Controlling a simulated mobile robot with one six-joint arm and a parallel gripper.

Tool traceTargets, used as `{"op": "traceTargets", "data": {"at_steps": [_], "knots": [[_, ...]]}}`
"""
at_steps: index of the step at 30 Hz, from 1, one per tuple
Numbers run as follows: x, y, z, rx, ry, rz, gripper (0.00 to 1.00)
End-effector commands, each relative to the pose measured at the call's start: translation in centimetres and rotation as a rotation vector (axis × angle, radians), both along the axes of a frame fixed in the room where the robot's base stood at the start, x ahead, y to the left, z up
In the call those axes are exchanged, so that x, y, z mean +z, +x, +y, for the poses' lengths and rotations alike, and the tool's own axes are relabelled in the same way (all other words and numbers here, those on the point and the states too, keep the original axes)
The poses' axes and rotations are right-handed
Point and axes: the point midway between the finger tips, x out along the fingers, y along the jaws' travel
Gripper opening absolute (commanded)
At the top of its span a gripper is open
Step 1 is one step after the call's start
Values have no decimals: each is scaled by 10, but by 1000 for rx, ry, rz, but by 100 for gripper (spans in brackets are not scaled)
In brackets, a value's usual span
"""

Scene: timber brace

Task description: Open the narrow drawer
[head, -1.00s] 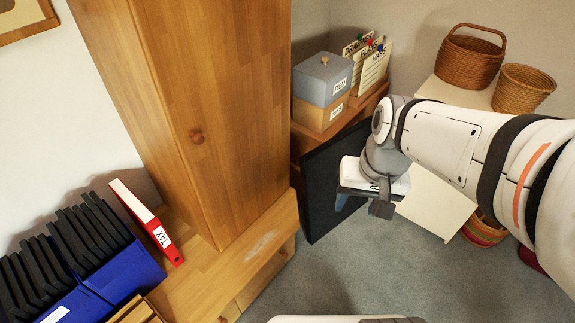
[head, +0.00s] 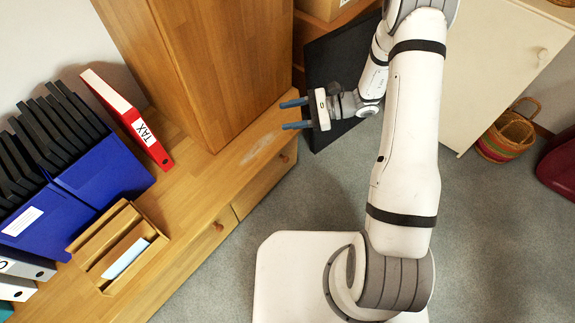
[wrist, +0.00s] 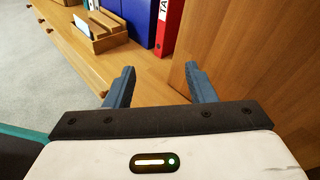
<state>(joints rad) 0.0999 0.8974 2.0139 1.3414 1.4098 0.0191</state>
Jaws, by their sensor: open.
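A low wooden bench unit (head: 190,203) has drawers along its front. In the head view, the drawer at its right end, below the tall cabinet, has a narrower-looking front (head: 262,182) and a round brown knob (head: 284,158). It looks shut. The longer drawer (head: 188,253) to its left has its own knob (head: 219,226) and also looks shut. My gripper (head: 284,115) is open and empty, with its blue fingers pointing left, above and beyond the right-end knob in the picture. In the wrist view, my open fingers (wrist: 160,69) are spread in front of the bench top.
The tall wooden cabinet (head: 225,60) stands on the bench close to my fingers. A red TAX binder (head: 130,120), blue file holders (head: 105,180) and a wooden organiser (head: 118,245) are on the bench top. A dark panel (head: 340,75) stands behind my gripper. Grey carpet is clear in front.

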Motion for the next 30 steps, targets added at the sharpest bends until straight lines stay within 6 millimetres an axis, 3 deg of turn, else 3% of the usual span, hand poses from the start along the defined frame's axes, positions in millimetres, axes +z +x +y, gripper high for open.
{"op": "traceTargets", "data": {"at_steps": [1,9,15,18,21,26,30], "knots": [[-42,7,0,-58,40,53,50],[-201,35,-12,-399,220,255,50],[-307,32,-29,-628,301,354,50],[-342,27,-36,-709,323,382,50],[-362,23,-41,-758,334,396,50],[-372,25,-38,-784,340,403,50],[-372,37,-22,-781,340,401,50]]}}
